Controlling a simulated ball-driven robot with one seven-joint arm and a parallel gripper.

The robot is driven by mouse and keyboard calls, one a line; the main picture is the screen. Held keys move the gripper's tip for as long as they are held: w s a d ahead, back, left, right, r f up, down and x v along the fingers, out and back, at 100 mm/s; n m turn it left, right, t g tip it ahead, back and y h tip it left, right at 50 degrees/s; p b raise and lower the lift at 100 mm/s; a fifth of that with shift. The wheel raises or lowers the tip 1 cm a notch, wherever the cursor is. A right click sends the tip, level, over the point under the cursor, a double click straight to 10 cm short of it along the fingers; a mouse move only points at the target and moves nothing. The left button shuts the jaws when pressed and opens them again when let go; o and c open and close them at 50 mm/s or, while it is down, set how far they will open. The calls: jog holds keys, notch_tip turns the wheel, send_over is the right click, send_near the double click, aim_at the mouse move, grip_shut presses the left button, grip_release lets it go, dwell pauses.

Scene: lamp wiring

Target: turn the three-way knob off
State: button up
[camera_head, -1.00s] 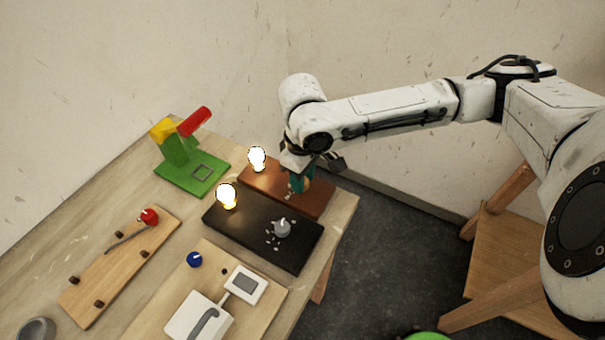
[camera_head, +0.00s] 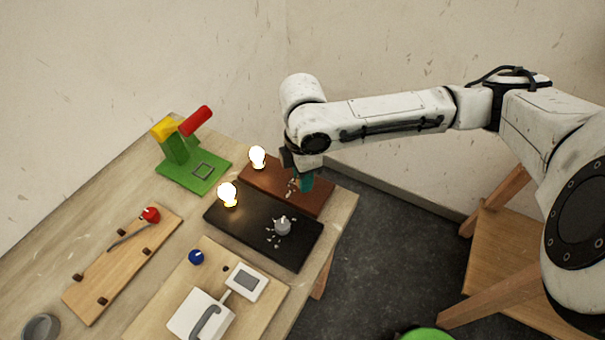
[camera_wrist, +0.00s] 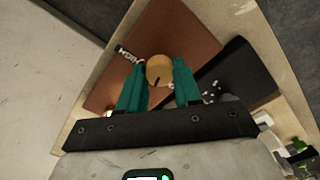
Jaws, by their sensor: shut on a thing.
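A tan round knob (camera_wrist: 158,68) with a dark pointer line stands on the brown board (camera_wrist: 185,30). In the wrist view my gripper's teal fingers (camera_wrist: 159,76) are on either side of the knob and shut on it. White lettering, seemingly "HIGH", lies left of the knob. In the head view my gripper (camera_head: 305,182) is over the right part of the brown board (camera_head: 265,180) and hides the knob. A bulb (camera_head: 257,156) on this board is lit.
The black board (camera_head: 250,232) beside it carries a lit bulb (camera_head: 228,194) and a grey knob (camera_head: 283,226). A green stand (camera_head: 178,150), a red-knobbed wooden board (camera_head: 125,260), a blue knob (camera_head: 196,257) and a white switch device (camera_head: 203,315) share the table.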

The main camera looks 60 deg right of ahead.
jog(key=n, duration=0.3)
jog(key=shift+n, duration=0.3)
jog(key=shift+n+b, duration=0.3)
jog(key=shift+n, duration=1.6)
jog(key=o, duration=1)
jog(key=shift+o, duration=0.2)
notch_tip(320, 180, up, 11)
jog(key=shift+f, duration=0.1)
